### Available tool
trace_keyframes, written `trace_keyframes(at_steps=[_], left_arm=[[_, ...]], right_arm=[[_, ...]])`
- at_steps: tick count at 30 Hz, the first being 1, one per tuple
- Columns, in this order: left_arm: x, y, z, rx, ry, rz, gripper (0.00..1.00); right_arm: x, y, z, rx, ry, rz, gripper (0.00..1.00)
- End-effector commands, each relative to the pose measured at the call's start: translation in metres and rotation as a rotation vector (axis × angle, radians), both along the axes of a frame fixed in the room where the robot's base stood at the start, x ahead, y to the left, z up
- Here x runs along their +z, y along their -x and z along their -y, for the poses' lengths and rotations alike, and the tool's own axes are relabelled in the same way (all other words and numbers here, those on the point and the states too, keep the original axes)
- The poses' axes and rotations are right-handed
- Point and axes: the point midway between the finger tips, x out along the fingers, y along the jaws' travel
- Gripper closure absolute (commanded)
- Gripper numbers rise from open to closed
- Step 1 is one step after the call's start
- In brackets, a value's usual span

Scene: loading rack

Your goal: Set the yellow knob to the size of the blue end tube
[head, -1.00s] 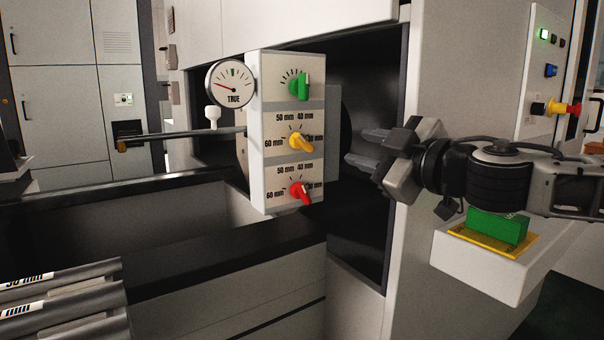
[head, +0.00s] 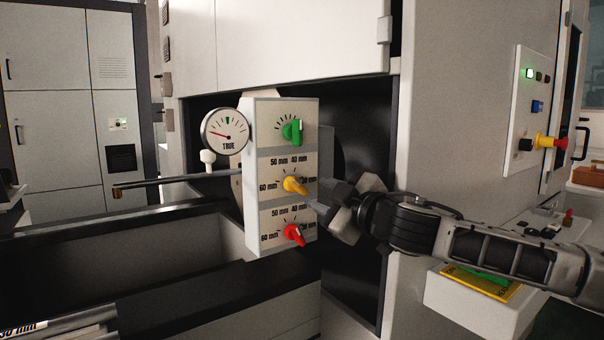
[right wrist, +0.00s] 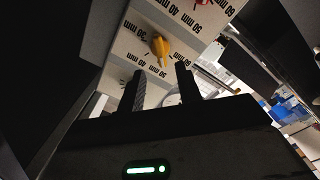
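The yellow knob (head: 295,185) is the middle knob on the white panel (head: 252,165), with 60, 50, 40 and 30 mm marks around it. My right gripper (head: 314,195) is open just right of the knob. In the right wrist view the yellow knob (right wrist: 159,47) lies just beyond the gap between the open, empty fingers (right wrist: 164,76); I see no contact. Grey tubes (head: 60,325) show at the bottom left, one labelled 30 mm. No blue tube end is visible. My left gripper is out of view.
A green knob (head: 292,130) sits above and a red knob (head: 294,235) below the yellow one. A dial gauge (head: 225,131) and a horizontal rod (head: 170,182) are at the panel's left. A dark cabinet opening (head: 350,130) lies behind the panel.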

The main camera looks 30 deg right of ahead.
Motion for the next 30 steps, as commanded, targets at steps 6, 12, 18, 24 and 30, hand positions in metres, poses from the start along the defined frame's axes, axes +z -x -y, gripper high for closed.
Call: trace_keyframes(at_steps=[6,12,18,24,30], left_arm=[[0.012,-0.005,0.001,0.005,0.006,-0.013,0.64],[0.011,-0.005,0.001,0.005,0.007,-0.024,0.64],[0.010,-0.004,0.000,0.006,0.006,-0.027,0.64],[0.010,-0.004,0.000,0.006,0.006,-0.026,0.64],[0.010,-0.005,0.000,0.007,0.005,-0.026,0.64]], right_arm=[[0.005,-0.039,-0.002,0.003,-0.005,0.003,0.65],[0.002,-0.063,-0.002,0.001,-0.001,0.001,0.65],[0.000,-0.070,-0.003,0.002,0.003,0.001,0.65],[0.000,-0.070,-0.003,0.002,0.002,0.001,0.65],[0.000,-0.070,-0.003,0.001,0.002,0.000,1.00]])
